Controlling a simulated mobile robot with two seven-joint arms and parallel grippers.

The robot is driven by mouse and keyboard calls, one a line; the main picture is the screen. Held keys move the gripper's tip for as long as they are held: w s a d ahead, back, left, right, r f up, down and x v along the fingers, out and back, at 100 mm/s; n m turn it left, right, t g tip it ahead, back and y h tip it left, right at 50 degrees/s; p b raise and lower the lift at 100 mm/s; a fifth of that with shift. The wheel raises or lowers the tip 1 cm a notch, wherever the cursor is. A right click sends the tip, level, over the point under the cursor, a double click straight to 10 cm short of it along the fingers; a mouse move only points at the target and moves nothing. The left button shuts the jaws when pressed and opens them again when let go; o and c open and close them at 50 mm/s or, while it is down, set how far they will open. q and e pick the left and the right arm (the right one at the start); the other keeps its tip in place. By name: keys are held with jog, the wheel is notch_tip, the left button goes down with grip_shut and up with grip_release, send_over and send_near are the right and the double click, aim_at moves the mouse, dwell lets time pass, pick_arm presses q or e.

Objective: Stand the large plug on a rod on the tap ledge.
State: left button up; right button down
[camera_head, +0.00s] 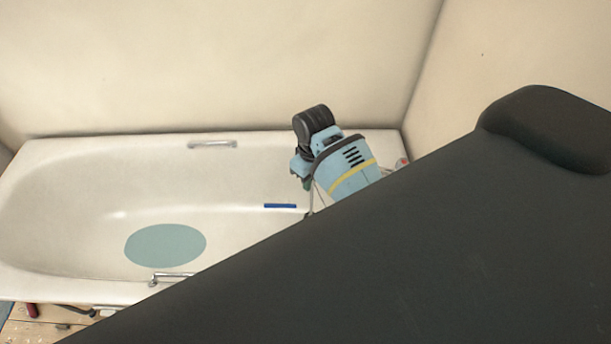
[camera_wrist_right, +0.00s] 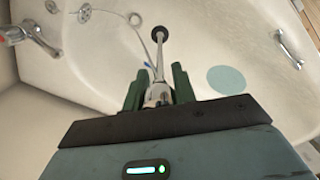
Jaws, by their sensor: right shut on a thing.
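My right gripper (camera_wrist_right: 159,78) is shut on a thin rod that carries a round black plug (camera_wrist_right: 160,33). The plug is at the far end of the rod, pointing away from the gripper, over the white bath. In the head view my right gripper (camera_head: 306,184) hangs over the right part of the bath, and the plug is hidden there. The tap (camera_wrist_right: 22,33) stands on the bath's end ledge (camera_wrist_right: 58,50), to the left of the plug in the wrist view. My left gripper is not in view.
The white bath (camera_head: 60,190) has metal grab handles on its sides (camera_head: 212,144). A drain (camera_wrist_right: 84,13) and a thin cord (camera_wrist_right: 128,18) lie near the tap end. A teal oval (camera_head: 165,245) and a blue strip (camera_head: 280,206) show in the bath. My dark arm covers much of the head view.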

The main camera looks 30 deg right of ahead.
jog(key=s+d+f, duration=0.1)
jog(key=s+d, duration=0.9)
jog(key=s, duration=0.4)
jog(key=s+d+f, duration=0.2)
jog(key=s+d, duration=0.8)
jog(key=s, duration=0.4)
jog(key=shift+s+d+f, duration=0.2)
jog(key=shift+s+d, duration=0.15)
jog(key=shift+d, duration=0.05)
dwell(1.6)
jog(key=shift+f+p, duration=0.2)
jog(key=shift+p, duration=0.1)
dwell(1.4)
jog(key=c, duration=1.1)
grip_release()
jog(key=shift+o, duration=0.2)
